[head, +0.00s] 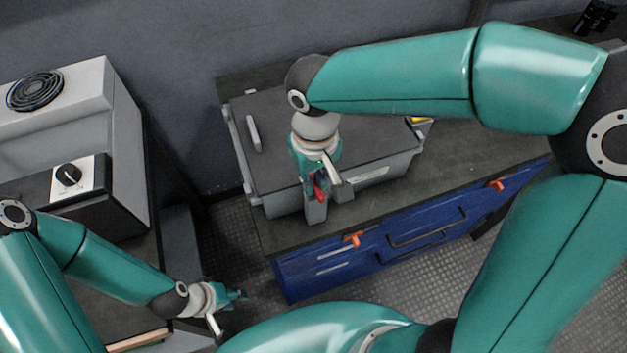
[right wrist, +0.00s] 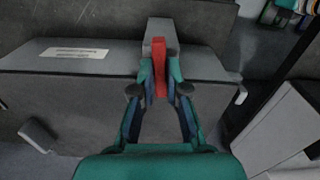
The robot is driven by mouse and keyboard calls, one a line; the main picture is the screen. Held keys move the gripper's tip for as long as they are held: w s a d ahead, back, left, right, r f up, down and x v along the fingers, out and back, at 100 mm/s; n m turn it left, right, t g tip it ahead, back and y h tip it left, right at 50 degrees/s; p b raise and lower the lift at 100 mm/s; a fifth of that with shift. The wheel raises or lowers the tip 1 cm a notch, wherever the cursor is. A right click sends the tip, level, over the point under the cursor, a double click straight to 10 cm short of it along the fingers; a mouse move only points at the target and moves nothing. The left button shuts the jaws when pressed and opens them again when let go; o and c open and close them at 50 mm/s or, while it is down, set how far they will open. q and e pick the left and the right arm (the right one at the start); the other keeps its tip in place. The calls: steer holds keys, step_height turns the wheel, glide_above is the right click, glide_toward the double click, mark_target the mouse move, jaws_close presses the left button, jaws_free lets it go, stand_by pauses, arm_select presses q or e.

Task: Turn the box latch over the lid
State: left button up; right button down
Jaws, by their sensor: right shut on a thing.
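The grey box (head: 284,203) stands on a dark bench with its dark lid (head: 275,115) down. The red latch (head: 320,190) is at the box's front edge, above a light grey block (head: 316,212) on the front. My right gripper (head: 318,180) reaches down over this edge and is shut on the red latch. In the right wrist view the red latch (right wrist: 159,68) stands between the fingertips (right wrist: 160,75), with the grey block (right wrist: 158,32) beyond it. My arm hides part of the lid. My left gripper (head: 240,295) is low at the left, away from the box; its jaws are too small to read.
A blue case (head: 330,268) with orange clasps lies along the bench's front. A light grey cabinet (head: 125,150) with a black knob (head: 69,174) stands at the left. The lid carries a pale handle (head: 253,133). A wall rises behind the box.

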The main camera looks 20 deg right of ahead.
steer(key=shift+m, duration=0.6)
steer(key=c, duration=1.2)
jaws_free()
step_height(320, 180, up, 12)
